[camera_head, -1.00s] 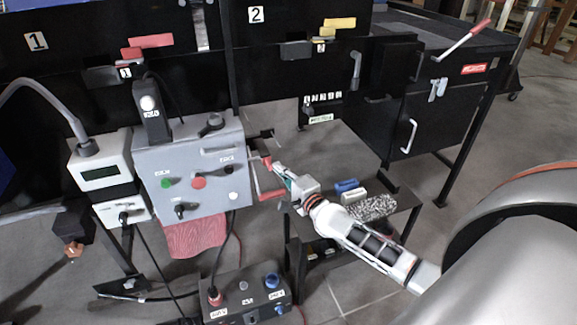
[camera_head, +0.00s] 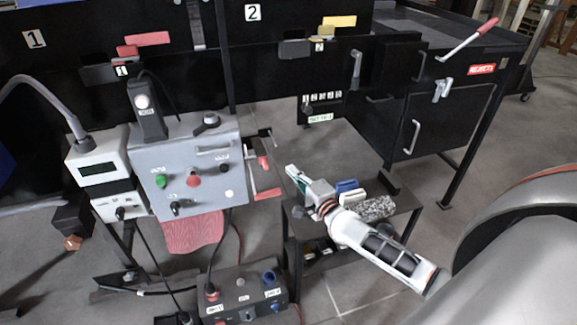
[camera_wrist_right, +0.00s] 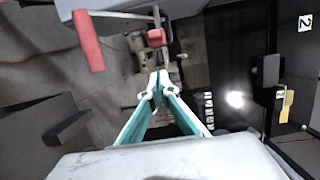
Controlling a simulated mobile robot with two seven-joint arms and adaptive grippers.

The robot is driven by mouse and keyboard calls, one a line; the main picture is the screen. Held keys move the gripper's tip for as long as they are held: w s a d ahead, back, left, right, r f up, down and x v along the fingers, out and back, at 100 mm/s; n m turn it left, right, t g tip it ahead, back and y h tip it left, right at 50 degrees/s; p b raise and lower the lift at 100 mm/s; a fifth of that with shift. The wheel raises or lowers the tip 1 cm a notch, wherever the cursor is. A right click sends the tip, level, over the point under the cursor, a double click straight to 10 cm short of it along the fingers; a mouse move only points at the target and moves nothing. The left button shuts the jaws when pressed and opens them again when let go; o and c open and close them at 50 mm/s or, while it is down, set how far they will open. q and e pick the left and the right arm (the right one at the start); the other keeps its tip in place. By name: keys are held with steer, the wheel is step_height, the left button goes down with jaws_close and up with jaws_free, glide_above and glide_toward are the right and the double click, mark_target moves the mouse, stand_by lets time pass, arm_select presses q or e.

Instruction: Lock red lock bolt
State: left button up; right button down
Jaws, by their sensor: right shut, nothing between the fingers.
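A small red knob (camera_head: 263,163) sits on a metal fitting at the right side of the grey control box (camera_head: 208,158); I take it for the red lock bolt. It also shows in the right wrist view (camera_wrist_right: 155,37), beyond my fingertips and apart from them. A longer red handle (camera_head: 265,194) projects from the box below the knob, and in the wrist view it is large at upper left (camera_wrist_right: 87,38). My right gripper (camera_head: 290,171) is shut and empty, to the right of the knob; its tips meet in the wrist view (camera_wrist_right: 158,82). My left gripper is out of view.
A low dark table (camera_head: 408,210) with a blue block (camera_head: 346,186) and a speckled item (camera_head: 374,208) stands under my right forearm. A black button box (camera_head: 244,298) is on the floor. Black panels (camera_head: 60,80) with red and yellow tags stand behind.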

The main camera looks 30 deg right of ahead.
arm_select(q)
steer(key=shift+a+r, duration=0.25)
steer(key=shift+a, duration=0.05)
arm_select(e)
steer(key=s, duration=0.6)
steer(key=shift+s+r, duration=0.15)
steer(key=shift+s, duration=0.25)
steer(key=shift+a, duration=0.1)
steer(key=s+a+f+n+g+y, duration=0.1)
steer(key=s+a+f+n+y, duration=0.1)
steer(key=s+a+f+n, duration=0.35)
steer(key=s+a+f+n+g+y, duration=0.25)
steer(key=s+a+n, duration=0.25)
steer(key=a+n, duration=0.3)
steer(key=s+a+f+n+g+h, duration=0.1)
steer(key=s+a+f+n+g, duration=0.2)
steer(key=s+f+n, duration=0.6)
steer(key=s+a+f, duration=0.1)
steer(key=s+a, duration=0.1)
steer(key=s, duration=0.1)
steer(key=shift+s+g+h, duration=0.15)
steer(key=shift+g+h, duration=0.2)
